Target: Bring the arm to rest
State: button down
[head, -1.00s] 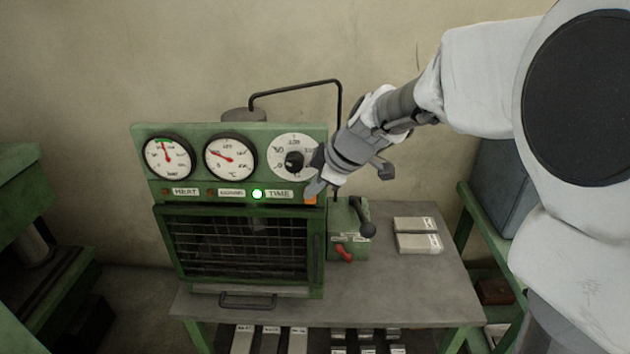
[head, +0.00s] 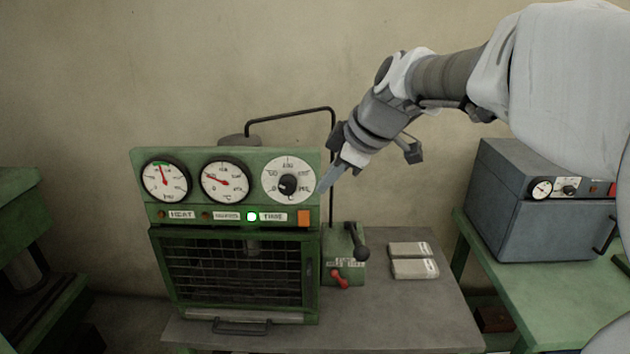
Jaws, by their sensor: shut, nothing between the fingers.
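My gripper (head: 329,181) is shut and empty. It points down and left from my raised arm, with its fingertips close to the right edge of the green machine's panel. I cannot tell whether the tips touch the panel. The green machine (head: 225,150) stands on a bench, with two gauges, a timer dial (head: 288,181) and an orange button (head: 304,217) on its front. The mesh guard (head: 235,268) below is shut.
A box with a black lever (head: 356,243) and a red lever (head: 339,279) stands right of the machine. A blue-grey oven (head: 535,210) sits on a green table at right. A black pipe (head: 333,125) rises behind the machine.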

jog(key=shift+r, duration=0.1)
jog(key=s+d+f+m+h, duration=0.1)
jog(key=s+d+f+m, duration=0.1)
jog(key=s+m, duration=0.3)
jog(key=s+d+f+m+h, duration=0.2)
jog(key=s+d+m, duration=0.3)
jog(key=s, duration=0.6)
jog(key=s+d+f+m+h, duration=0.1)
jog(key=s+d+f+m, duration=0.2)
jog(key=s, duration=0.5)
jog(key=d+m, duration=0.1)
jog(key=m, duration=0.1)
jog(key=shift+f+m+h, duration=0.25)
jog(key=shift+m+h, duration=0.15)
